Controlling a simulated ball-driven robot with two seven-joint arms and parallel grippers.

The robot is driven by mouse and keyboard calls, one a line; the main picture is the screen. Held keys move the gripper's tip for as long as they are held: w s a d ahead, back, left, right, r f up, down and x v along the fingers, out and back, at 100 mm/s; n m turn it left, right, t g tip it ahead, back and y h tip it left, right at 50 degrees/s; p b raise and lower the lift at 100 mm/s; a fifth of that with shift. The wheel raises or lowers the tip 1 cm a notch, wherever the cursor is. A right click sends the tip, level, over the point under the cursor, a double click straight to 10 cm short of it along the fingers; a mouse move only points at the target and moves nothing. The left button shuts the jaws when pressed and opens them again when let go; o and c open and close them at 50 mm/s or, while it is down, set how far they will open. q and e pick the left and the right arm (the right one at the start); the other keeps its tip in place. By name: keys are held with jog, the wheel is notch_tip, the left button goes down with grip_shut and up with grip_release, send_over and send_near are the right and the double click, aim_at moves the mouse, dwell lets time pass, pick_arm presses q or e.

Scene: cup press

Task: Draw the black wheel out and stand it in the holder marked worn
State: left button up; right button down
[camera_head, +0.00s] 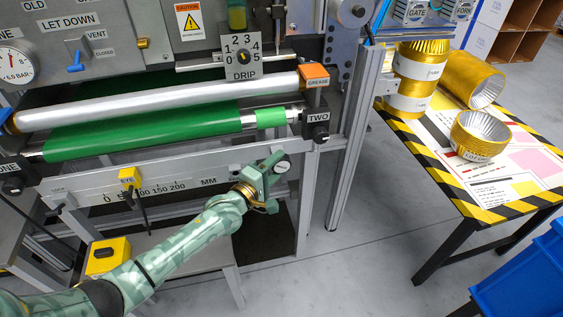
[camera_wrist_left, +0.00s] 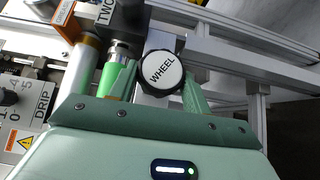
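The black wheel (camera_wrist_left: 160,73), with a round white face reading WHEEL, is at the machine's right end in the left wrist view. In the head view its pale face (camera_head: 282,165) is just beyond my left gripper (camera_head: 271,172). In the wrist view the spread fingers of my left gripper (camera_wrist_left: 162,92) lie on both sides of the wheel. The left finger looks apart from it; contact on the right is unclear. No holder with a readable worn mark shows. A yellow block (camera_head: 109,250) with a dark slot stands on the low bench at lower left. My right gripper is out of view.
The green roller (camera_head: 140,135) and silver roller (camera_head: 160,106) run above the rail marked MM (camera_head: 190,180). A frame post (camera_head: 346,160) stands right of the gripper. A striped table (camera_head: 455,195) with gold cups and a blue crate (camera_head: 525,280) are at right.

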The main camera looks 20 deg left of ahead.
aim_at(289, 165)
pick_arm(q)
jog(key=shift+c, duration=0.6)
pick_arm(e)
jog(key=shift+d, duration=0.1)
pick_arm(q)
jog(key=shift+s+d+p, duration=0.4)
jog(key=shift+s+p, duration=0.15)
jog(key=shift+s, duration=0.05)
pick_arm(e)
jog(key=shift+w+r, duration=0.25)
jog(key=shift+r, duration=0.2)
pick_arm(q)
jog(key=shift+s+d+r+p, duration=0.1)
jog(key=shift+s+d+p, duration=0.45)
jog(key=shift+s, duration=0.2)
jog(key=shift+s+d+p, duration=0.4)
jog(key=shift+s+p, duration=0.05)
jog(key=shift+s, duration=0.25)
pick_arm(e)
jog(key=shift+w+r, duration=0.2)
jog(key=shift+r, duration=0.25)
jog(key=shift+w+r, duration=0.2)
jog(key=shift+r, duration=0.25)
